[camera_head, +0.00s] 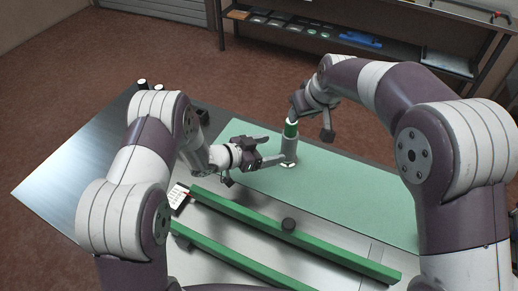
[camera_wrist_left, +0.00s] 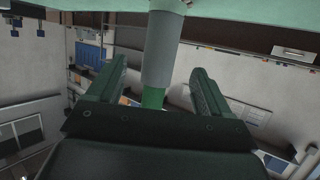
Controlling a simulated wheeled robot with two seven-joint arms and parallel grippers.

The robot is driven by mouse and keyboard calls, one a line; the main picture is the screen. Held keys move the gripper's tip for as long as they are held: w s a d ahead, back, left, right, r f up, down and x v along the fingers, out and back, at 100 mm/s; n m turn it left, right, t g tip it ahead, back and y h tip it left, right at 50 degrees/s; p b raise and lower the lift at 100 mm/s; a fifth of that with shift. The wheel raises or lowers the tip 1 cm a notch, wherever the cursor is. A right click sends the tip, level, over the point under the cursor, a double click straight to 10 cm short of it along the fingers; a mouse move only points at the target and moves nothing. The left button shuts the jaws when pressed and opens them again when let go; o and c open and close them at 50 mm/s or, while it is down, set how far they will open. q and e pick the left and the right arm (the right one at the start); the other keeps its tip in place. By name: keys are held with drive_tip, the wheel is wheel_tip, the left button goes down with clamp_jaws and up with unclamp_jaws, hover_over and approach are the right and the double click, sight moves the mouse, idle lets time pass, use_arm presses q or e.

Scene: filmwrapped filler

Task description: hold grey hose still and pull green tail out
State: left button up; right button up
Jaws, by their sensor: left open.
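The grey hose (camera_head: 289,149) stands upright on the green mat (camera_head: 345,185), with a pale ring at its base. The green tail (camera_head: 291,129) shows at its top. My left gripper (camera_head: 275,150) is open beside the hose, its fingers pointing at it. In the left wrist view, which looks upside down, the hose (camera_wrist_left: 161,50) and green tail (camera_wrist_left: 153,97) appear between the spread fingers (camera_wrist_left: 157,78), with gaps on both sides. My right gripper (camera_head: 295,112) is at the tail's upper end; its fingertips are too small to tell whether they grip it.
A small white keypad-like device (camera_head: 178,197) lies left. Dark cylinders (camera_head: 142,85) stand at the back left. The mat right of the hose is clear.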

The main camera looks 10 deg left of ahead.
sight(293, 144)
use_arm(q)
drive_tip(key=x, duration=1)
drive_tip(key=shift+a+r, duration=0.1)
drive_tip(key=c, duration=1.3)
use_arm(e)
drive_tip(key=shift+w, duration=0.1)
use_arm(q)
drive_tip(key=shift+c, duration=0.9)
use_arm(e)
drive_tip(key=o, duration=0.3)
drive_tip(key=shift+o, duration=0.8)
drive_tip(key=shift+g+h, duration=0.4)
drive_tip(key=a, duration=0.5)
drive_tip(key=shift+w+a+f, duration=0.1)
drive_tip(key=shift+w+a, duration=0.05)
drive_tip(key=shift+a, duration=0.05)
drive_tip(key=w+d+f+m, duration=0.1)
drive_tip(key=f+m, duration=0.1)
drive_tip(key=f, duration=0.1)
drive_tip(key=w+d+f+m+h, duration=0.1)
drive_tip(key=w+f+m, duration=0.1)
drive_tip(key=f, duration=0.1)
drive_tip(key=w+d+f+m+h, duration=0.1)
drive_tip(key=f+m, duration=0.2)
drive_tip(key=shift+w+f, duration=0.2)
drive_tip(key=shift+w, duration=0.15)
drive_tip(key=shift+r, duration=0.1)
clamp_jaws()
